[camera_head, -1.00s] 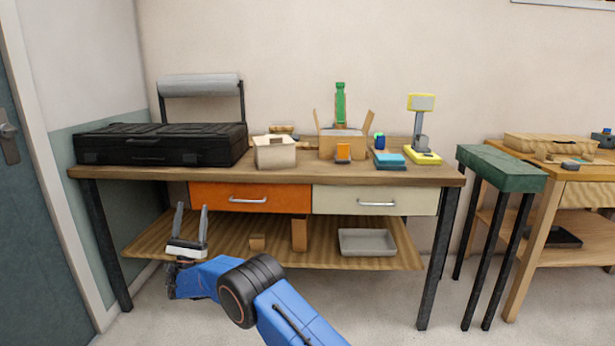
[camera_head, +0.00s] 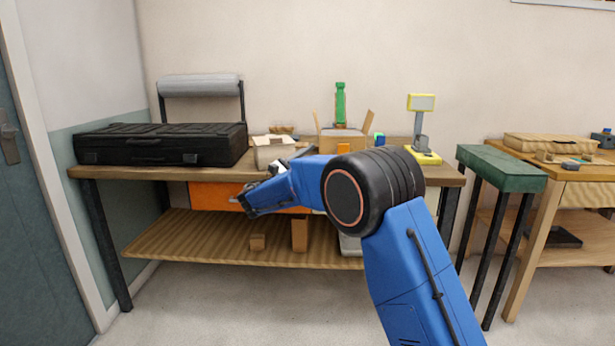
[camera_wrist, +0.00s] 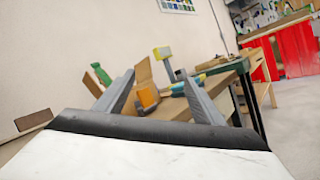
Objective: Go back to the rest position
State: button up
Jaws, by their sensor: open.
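My gripper (camera_wrist: 158,76) is open in the wrist view. Its two grey fingers stand apart with nothing held between them. Past them show the open cardboard box, an orange item (camera_wrist: 148,97) and the yellow scale (camera_wrist: 162,52). In the head view my blue arm reaches up from the lower right and bends left in front of the workbench (camera_head: 110,172). The arm mostly hides my gripper there, near the white carton (camera_head: 268,152). I cannot tell how far it is from the carton.
A black case (camera_head: 160,145) lies on the bench's left. The open cardboard box (camera_head: 342,145) with a green bottle (camera_head: 340,103) and the scale (camera_head: 423,157) stand behind my arm. A green-topped stand (camera_head: 500,167) is at the right. The floor at lower left is clear.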

jog(key=s+d+m+g+y, duration=0.2)
jog(key=s+d+m+g, duration=0.15)
jog(key=s+d, duration=0.65)
jog(key=s+d+m+g+y, duration=0.3)
jog(key=s+d, duration=0.4)
jog(key=d, duration=0.8)
jog(key=s+d+f+m+g+y, duration=0.2)
jog(key=s+d+f, duration=0.15)
jog(key=s, duration=0.45)
jog(key=s+d+f+m+g+y, duration=0.15)
jog(key=s+d, duration=0.25)
jog(key=s, duration=0.4)
jog(key=s+a+f+m+y, duration=0.2)
jog(key=s+f+m, duration=0.1)
jog(key=s, duration=0.5)
jog(key=s+a+f+m+y, duration=0.2)
jog(key=s+f, duration=0.3)
jog(key=s, duration=0.4)
jog(key=s+a+f+m+t+y, duration=0.1)
jog(key=s+f+m+y, duration=0.3)
jog(key=s, duration=0.4)
jog(key=shift+s+a+f+m, duration=0.35)
jog(key=shift+a+f, duration=0.15)
jog(key=shift+a, duration=0.2)
jog(key=shift+a+y, duration=0.1)
jog(key=shift+y, duration=0.15)
